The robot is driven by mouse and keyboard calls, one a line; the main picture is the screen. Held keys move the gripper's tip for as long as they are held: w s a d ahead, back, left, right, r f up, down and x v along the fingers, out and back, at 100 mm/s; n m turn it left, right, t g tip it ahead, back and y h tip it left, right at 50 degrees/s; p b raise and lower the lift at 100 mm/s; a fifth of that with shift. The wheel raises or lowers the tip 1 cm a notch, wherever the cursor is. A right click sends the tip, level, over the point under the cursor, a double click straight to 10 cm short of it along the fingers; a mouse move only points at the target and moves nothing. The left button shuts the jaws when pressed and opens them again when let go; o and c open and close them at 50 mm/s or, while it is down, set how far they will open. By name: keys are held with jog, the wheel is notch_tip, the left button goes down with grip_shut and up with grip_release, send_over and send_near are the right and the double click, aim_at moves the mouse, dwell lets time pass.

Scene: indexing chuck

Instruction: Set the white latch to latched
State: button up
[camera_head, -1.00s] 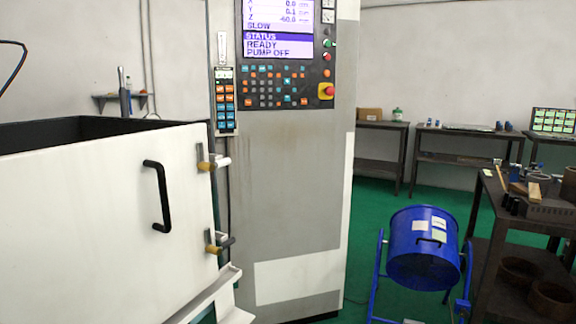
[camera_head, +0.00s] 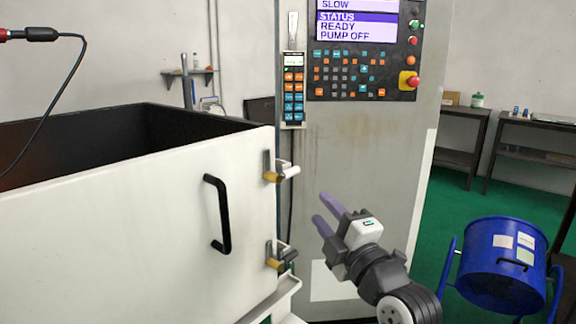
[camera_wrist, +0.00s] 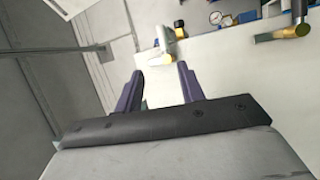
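The white latch (camera_head: 288,171) is the upper one on the right edge of the white door, with a white lever and a yellow-tan knob. Its lever points right, towards the grey cabinet. It also shows in the wrist view (camera_wrist: 166,40), beyond my fingertips. My gripper (camera_head: 322,212) is to the right of and below the white latch, apart from it. Its two purple fingers point up and left. In the wrist view my gripper (camera_wrist: 160,74) is open, with nothing between the fingers.
A second latch (camera_head: 282,254) with a dark lever and yellow knob sits lower on the same door edge. A black handle (camera_head: 221,214) stands out from the door. The grey control cabinet (camera_head: 362,150) rises behind my gripper. A blue drum (camera_head: 500,262) stands at right.

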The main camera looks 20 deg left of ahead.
aim_at(293, 175)
jog(key=shift+n, duration=0.3)
jog(key=p+x, duration=0.1)
jog(key=x, duration=0.3)
jog(key=p+x, duration=0.2)
jog(key=x, duration=0.2)
jog(key=p+x, duration=0.1)
jog(key=x, duration=0.3)
jog(key=shift+w+f, duration=0.25)
jog(key=shift+w, duration=0.1)
jog(key=shift+w+a+p, duration=0.3)
jog(key=shift+w+p, duration=0.05)
jog(key=shift+w, duration=0.05)
grip_shut()
